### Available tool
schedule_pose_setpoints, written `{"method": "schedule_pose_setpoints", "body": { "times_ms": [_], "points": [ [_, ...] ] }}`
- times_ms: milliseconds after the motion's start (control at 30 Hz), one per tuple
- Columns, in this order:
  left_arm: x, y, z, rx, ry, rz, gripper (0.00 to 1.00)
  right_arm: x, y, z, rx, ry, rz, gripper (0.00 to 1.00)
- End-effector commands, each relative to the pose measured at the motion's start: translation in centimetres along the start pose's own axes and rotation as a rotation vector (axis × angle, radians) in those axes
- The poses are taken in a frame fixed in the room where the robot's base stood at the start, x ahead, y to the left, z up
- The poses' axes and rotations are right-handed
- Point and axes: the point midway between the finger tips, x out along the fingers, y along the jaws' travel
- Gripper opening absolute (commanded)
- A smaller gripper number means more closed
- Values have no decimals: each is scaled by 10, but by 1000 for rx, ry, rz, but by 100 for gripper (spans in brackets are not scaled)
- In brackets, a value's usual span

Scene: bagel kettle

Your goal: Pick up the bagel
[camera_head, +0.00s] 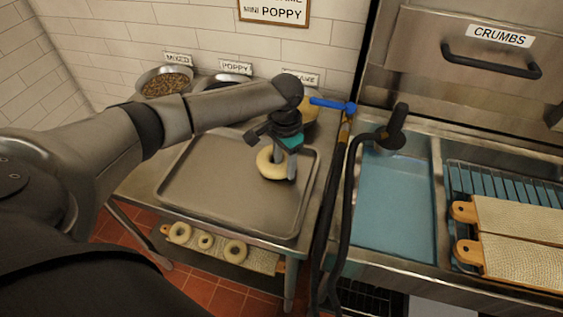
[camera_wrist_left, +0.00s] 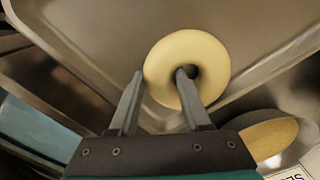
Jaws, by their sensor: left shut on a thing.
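A pale, ring-shaped bagel (camera_head: 264,162) is at the right part of a grey metal tray (camera_head: 205,185) in the head view. My left gripper (camera_head: 284,172) points down and is shut on the bagel's ring. In the left wrist view, the bagel (camera_wrist_left: 190,50) has one finger of my left gripper (camera_wrist_left: 160,75) in its hole and the other at its outer side. The ring wall lies between them. I cannot tell whether the bagel touches the tray or is slightly above it. My right gripper is not in view.
Bowls stand behind the tray, including a seeded one (camera_head: 166,84) under the MIXED label. A blue-handled tap (camera_head: 330,104) and black hose are right of the tray, beside a water-filled basin (camera_head: 395,210). Several bagels lie on a lower board (camera_head: 218,246). The tray's left side is clear.

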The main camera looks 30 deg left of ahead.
Motion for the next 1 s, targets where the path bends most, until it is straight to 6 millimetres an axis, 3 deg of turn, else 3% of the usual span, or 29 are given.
{"method": "schedule_pose_setpoints", "body": {
  "times_ms": [167, 633, 800, 1000],
  "points": [
    [-28, -1, -1, 1, 5, -1, 0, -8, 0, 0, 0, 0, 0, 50],
    [-157, 0, -2, 1, 7, -1, 0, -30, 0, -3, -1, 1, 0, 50],
    [-185, 0, -1, -1, 5, -1, 0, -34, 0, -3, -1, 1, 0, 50],
    [-198, 0, 0, 0, 3, 0, 0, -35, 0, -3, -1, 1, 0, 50]
  ]
}}
